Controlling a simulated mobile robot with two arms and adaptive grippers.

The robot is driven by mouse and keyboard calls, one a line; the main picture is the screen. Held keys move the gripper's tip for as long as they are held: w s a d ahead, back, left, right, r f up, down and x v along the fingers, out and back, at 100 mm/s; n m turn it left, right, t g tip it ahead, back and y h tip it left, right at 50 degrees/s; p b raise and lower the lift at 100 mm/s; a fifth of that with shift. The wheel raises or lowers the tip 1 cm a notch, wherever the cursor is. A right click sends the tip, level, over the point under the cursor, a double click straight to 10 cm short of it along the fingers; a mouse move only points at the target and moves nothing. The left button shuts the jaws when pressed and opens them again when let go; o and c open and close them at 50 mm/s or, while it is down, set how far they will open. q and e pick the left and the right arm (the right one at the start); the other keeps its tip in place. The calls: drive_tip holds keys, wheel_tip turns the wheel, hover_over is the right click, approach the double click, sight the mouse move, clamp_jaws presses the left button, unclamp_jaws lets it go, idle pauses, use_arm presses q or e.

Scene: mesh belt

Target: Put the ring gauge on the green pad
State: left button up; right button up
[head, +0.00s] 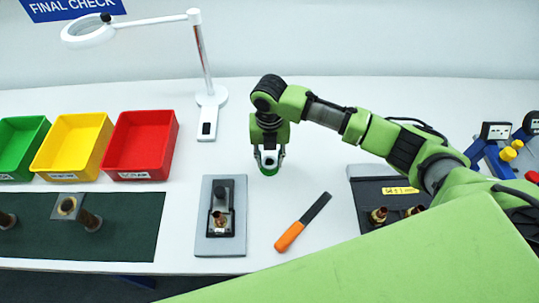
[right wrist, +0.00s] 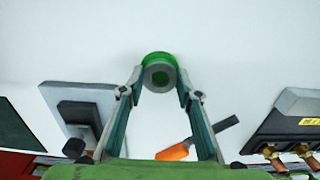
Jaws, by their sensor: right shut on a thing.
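The ring gauge, a small grey ring (right wrist: 159,76), is between the fingertips of my right gripper (right wrist: 160,92). In the head view my right gripper (head: 269,156) points down at mid-table, shut on the ring. The round green pad (head: 269,170) is directly under it, partly hidden by the gripper and ring. In the right wrist view the green pad (right wrist: 159,58) shows around the ring and through its hole. I cannot tell whether the ring touches the pad or is just above it. My left gripper is not in view.
A grey fixture (head: 220,245) with a brass part and an orange-handled file (head: 290,236) lie in front of the gripper. Red, yellow and green bins and a dark mat (head: 130,240) are at left. A magnifier lamp (head: 207,95) stands behind. A dark case (head: 368,190) is at right.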

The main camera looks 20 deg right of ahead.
drive_tip(key=shift+f, duration=0.2)
drive_tip(key=o, duration=1.2)
drive_tip(key=shift+o, duration=0.2)
drive_tip(key=shift+r, duration=0.15)
wheel_tip(320, 180, up, 12)
drive_tip(key=b, duration=0.3)
drive_tip(key=shift+b, duration=0.4)
drive_tip(key=shift+r, duration=0.1)
